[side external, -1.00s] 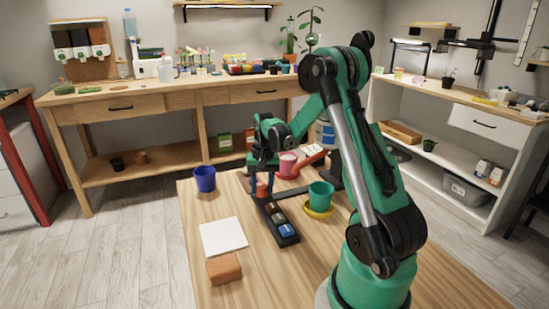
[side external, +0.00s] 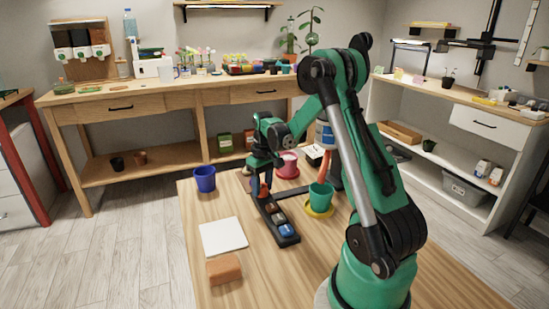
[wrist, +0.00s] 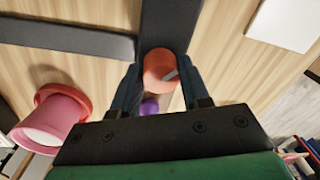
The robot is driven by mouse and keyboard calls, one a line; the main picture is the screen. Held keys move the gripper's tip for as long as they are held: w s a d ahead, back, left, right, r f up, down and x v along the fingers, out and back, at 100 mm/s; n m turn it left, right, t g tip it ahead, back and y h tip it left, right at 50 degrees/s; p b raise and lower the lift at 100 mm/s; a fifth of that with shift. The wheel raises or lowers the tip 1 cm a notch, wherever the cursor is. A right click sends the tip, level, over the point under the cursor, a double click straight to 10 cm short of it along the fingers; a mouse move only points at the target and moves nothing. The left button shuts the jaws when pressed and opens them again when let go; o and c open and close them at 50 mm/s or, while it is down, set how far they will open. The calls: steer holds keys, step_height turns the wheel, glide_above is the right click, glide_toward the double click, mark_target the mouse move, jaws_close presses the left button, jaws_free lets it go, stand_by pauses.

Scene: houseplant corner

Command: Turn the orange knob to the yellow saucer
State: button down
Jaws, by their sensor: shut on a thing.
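The orange knob (wrist: 160,65) carries a pale pointer mark and stands on a dark base strip. My gripper (side external: 263,191) is shut on the knob; in the wrist view its two fingers (wrist: 159,80) flank it. In the side external view the fingers hide most of the knob. The yellow saucer (side external: 319,213) lies to the right with a green pot (side external: 320,196) on it. An orange-red arm (side external: 327,168) runs towards the green pot; its lower end meets the pot's rim in the picture. I cannot tell whether they touch.
A pink pot (wrist: 52,115) stands close to my gripper. A blue-purple pot (side external: 204,178) stands at the table's back left. A black tray (side external: 290,240) with coloured blocks, a white sheet (side external: 222,236) and a brown block (side external: 223,268) lie nearer. The table's right front is clear.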

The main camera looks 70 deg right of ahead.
mark_target(262, 185)
stand_by(0.4)
steer(key=shift+c, duration=2.1)
jaws_free()
steer(key=shift+d+r, duration=0.1)
steer(key=shift+r, duration=2.7)
steer(key=shift+w+a+r, duration=0.1)
steer(key=shift+a+r, duration=0.1)
steer(key=shift+a, duration=0.1)
steer(key=s+a+r+n+t, duration=0.1)
steer(key=a+r+n+t, duration=0.1)
steer(key=a, duration=1)
steer(key=s+a+r+n+t, duration=0.1)
steer(key=a+t, duration=0.4)
steer(key=a, duration=0.6)
step_height(262, 185, up, 2)
steer(key=shift+a+r+n+h, duration=0.15)
steer(key=shift+a+n+h, duration=0.2)
steer(key=shift+n, duration=0.35)
